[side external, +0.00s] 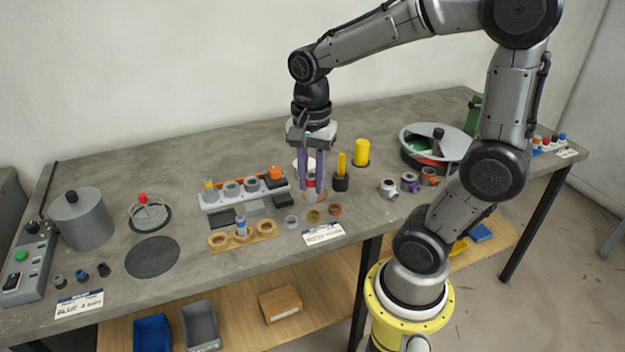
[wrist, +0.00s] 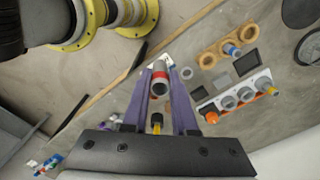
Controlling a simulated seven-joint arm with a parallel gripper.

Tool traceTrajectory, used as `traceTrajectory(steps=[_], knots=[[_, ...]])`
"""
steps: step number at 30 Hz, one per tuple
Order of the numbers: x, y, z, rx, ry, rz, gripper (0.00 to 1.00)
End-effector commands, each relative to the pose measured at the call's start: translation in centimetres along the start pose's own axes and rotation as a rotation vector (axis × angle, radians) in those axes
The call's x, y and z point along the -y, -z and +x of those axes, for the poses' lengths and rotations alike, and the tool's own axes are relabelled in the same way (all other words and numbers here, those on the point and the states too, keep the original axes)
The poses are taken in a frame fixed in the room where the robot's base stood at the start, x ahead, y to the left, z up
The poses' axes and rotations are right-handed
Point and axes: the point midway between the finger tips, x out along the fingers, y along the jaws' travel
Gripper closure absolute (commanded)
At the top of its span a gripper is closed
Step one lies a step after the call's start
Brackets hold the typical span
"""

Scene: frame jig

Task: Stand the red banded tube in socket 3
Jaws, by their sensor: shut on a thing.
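My gripper (side external: 312,192) has purple fingers and is shut on the red banded tube, above the table in the middle. In the side view the tube (side external: 310,181) is mostly hidden between the fingers, with a bit of red showing. In the wrist view the grey tube (wrist: 160,88) with its red band sits between the fingertips. A white rack (side external: 211,206) with several sockets stands to the left of my gripper, with a yellow piece at one end and an orange piece at the other. A wooden three-ring holder (side external: 254,236) lies in front of it, with a blue-banded piece in its middle ring. I cannot read socket numbers.
Small rings (side external: 314,216) lie just in front of my gripper. A yellow cylinder (side external: 361,152) and a black cup with a yellow piece (side external: 341,182) stand to its right. Dark and grey flat pads lie between the rack and the wooden holder. A grey pot (side external: 83,222) stands far left.

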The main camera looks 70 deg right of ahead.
Motion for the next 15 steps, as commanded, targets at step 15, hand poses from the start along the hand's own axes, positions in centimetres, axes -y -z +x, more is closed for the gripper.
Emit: traceTrajectory(steps=[15], knots=[[15.0, 6.5, -3.7, 0.001, -0.002, -0.057, 1.00]])
